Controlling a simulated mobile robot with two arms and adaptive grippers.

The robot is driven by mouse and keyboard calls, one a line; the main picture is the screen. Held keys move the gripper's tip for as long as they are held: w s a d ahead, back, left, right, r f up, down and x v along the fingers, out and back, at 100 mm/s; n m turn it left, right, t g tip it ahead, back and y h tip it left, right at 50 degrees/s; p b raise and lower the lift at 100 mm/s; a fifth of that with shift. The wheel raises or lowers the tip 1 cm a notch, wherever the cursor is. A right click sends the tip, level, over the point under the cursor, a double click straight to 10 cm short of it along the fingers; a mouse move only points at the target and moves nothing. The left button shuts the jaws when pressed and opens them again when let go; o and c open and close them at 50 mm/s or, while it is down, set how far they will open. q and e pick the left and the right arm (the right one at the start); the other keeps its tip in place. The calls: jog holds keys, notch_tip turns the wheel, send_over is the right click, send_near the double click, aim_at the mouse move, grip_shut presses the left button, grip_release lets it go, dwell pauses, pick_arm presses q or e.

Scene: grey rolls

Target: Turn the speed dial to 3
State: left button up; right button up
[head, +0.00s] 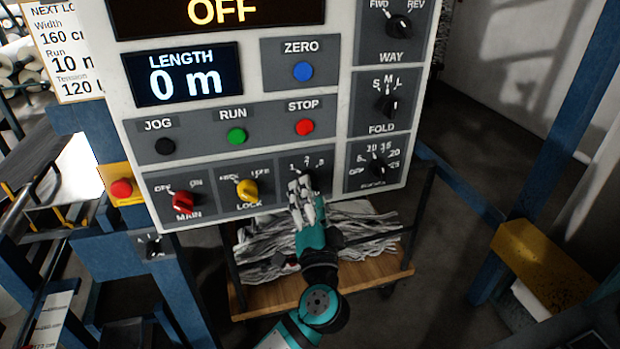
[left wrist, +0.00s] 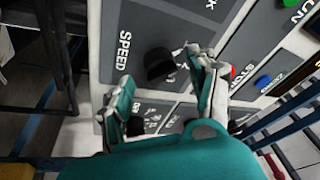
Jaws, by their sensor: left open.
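The speed dial (head: 309,177) is a black knob low on the grey control panel, with marks 1, 2 and 3 above it. The gripper partly covers it in the head view, and I cannot tell which mark it points to. In the left wrist view the black knob (left wrist: 160,66) stands beside the word SPEED. My left gripper (head: 301,187) is open in front of the dial. In the left wrist view its fingers are spread on either side of the knob, the right one close to it. I cannot tell whether either touches. My right gripper is not in view.
Left of the dial are the yellow LOCK knob (head: 247,190) and red MAIN knob (head: 183,202). Another black knob (head: 377,169) is to the right, under the FOLD knob (head: 387,106). A wooden cart (head: 375,272) with grey material stands below the panel.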

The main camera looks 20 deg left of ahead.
pick_arm(q)
jog(key=shift+p+x, duration=0.3)
jog(key=shift+x, duration=0.95)
